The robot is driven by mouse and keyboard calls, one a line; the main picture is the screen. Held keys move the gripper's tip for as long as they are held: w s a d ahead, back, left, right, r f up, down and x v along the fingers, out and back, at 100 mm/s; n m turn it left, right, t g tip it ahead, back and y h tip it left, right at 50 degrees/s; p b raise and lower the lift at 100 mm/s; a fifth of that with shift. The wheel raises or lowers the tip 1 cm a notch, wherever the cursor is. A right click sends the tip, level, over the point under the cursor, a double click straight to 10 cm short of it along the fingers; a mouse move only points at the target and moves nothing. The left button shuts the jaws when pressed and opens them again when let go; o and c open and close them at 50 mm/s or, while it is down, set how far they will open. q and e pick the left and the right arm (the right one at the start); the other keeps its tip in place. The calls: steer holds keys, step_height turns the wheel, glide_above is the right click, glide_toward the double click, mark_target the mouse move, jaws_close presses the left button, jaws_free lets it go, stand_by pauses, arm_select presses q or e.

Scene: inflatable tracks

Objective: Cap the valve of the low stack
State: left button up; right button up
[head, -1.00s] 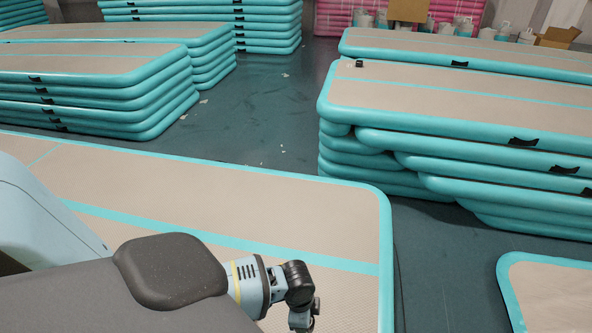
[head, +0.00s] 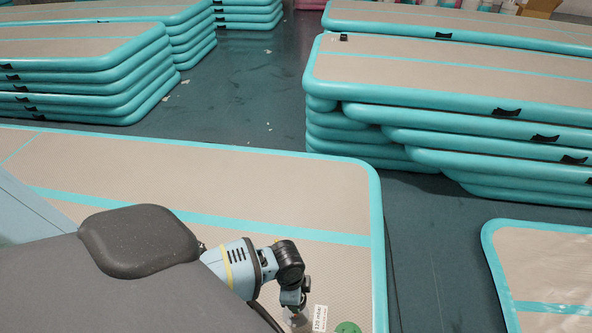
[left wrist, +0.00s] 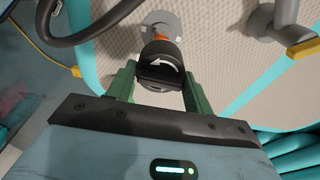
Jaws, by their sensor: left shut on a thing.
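The low stack (head: 300,190) lies in front of me with a beige top and teal edges. In the left wrist view, my left gripper (left wrist: 158,84) has its green fingers on both sides of a black round cap (left wrist: 160,62) with a white curved arrow, shut on it. Beyond the cap is the pale round valve (left wrist: 163,20) on the beige surface, with an orange part between them. I cannot tell whether cap and valve touch. In the head view, the left gripper (head: 295,314) is low over the mat, partly cut off by the bottom edge. My right gripper is not in view.
A grey hose with a yellow end (left wrist: 300,48) lies at the upper right of the wrist view. A dark cable (left wrist: 75,35) curves at the left. Taller stacks (head: 420,125) stand beyond, with bare floor (head: 240,95) between. Another mat (head: 550,262) is at right.

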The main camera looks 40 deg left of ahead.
arm_select(q)
step_height(320, 180, down, 2)
steer(key=shift+s+f+b, duration=0.15)
steer(key=shift+f+b, duration=0.1)
steer(key=shift+b, duration=0.4)
step_height(320, 180, down, 2)
steer(key=shift+f+b, duration=0.1)
steer(key=shift+b, duration=0.6)
steer(key=shift+f, duration=0.35)
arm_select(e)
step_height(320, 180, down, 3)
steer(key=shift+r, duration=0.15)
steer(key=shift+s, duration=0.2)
arm_select(q)
steer(key=shift+p, duration=0.35)
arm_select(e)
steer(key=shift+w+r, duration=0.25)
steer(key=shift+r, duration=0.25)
arm_select(q)
steer(key=shift+f+b, duration=1.5)
steer(key=shift+f, duration=0.55)
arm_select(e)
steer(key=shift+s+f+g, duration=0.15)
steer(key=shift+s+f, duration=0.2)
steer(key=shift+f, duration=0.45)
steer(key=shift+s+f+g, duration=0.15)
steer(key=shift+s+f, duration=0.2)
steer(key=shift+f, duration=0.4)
